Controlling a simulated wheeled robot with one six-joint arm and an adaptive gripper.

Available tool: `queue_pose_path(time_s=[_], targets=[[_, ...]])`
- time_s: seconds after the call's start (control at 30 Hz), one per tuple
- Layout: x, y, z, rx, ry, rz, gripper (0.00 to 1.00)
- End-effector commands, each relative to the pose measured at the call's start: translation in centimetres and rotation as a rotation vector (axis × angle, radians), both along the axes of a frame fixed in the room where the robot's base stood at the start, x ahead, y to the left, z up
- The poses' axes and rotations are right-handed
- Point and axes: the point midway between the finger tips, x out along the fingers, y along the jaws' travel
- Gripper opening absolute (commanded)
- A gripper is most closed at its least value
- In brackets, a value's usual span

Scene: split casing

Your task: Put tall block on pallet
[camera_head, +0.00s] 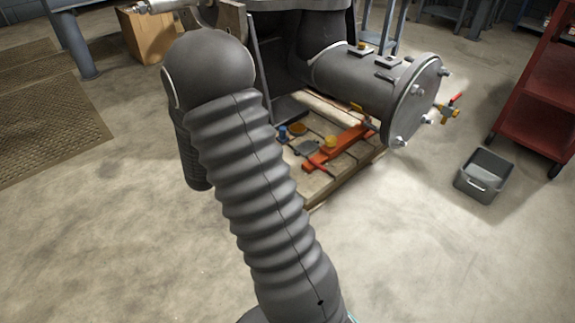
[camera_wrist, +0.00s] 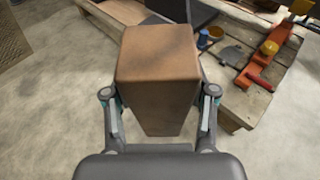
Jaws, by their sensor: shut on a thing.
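A tall brown block (camera_wrist: 157,62) fills the middle of the wrist view. My gripper (camera_wrist: 159,97) is shut on it, with one finger on each side. The wooden pallet (camera_wrist: 243,104) is at the upper right of the wrist view, beyond the right finger. The block overlaps the pallet's left edge in this view; I cannot tell its height over the floor. In the head view the pallet (camera_head: 322,191) lies on the floor right of my arm, partly under a grey cylinder. The arm hides the gripper and block there.
On the pallet are an orange-red tool (camera_head: 338,148), a yellow knob, a blue cup and a dark flat plate (camera_wrist: 234,56). The grey flanged cylinder (camera_head: 372,88) overhangs it. A grey bin (camera_head: 484,175) and red cart (camera_head: 540,95) stand right. Floor at front right is clear.

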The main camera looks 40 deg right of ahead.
Motion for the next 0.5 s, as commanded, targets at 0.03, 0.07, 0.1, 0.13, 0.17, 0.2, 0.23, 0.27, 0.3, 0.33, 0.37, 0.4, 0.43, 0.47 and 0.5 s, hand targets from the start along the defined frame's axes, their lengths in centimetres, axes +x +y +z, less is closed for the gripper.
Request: queue_pose_path(time_s=[0.03, 0.07, 0.1, 0.13, 0.17, 0.2, 0.23, 0.27, 0.3, 0.33, 0.37, 0.4, 0.43, 0.47, 0.5], targets=[[0.4, -3.1, -0.4, 0.0, -0.001, -0.07, 0.09], [0.4, -4.7, -0.6, 0.0, -0.002, -0.11, 0.09], [0.5, -6.9, -0.9, 0.0, -0.001, -0.163, 0.09], [0.4, -8.6, -1.1, 0.001, -0.002, -0.203, 0.09], [0.3, -10.3, -1.4, 0.0, 0.0, -0.242, 0.09], [0.1, -12.4, -1.7, 0.0, -0.001, -0.294, 0.09], [0.0, -14.0, -2.0, 0.0, -0.001, -0.333, 0.09], [-0.3, -15.7, -2.3, 0.0, -0.001, -0.372, 0.09], [-0.7, -17.8, -2.7, 0.0, -0.001, -0.423, 0.09], [-1.1, -19.4, -3.0, 0.001, 0.0, -0.461, 0.09], [-1.5, -20.9, -3.3, 0.001, -0.001, -0.497, 0.09], [-2.1, -22.8, -3.7, 0.001, -0.001, -0.543, 0.09], [-2.5, -24.1, -3.9, 0.001, 0.0, -0.576, 0.09], [-3.0, -25.3, -4.2, 0.001, 0.0, -0.606, 0.09], [-3.6, -26.8, -4.6, -0.001, 0.0, -0.644, 0.09]])
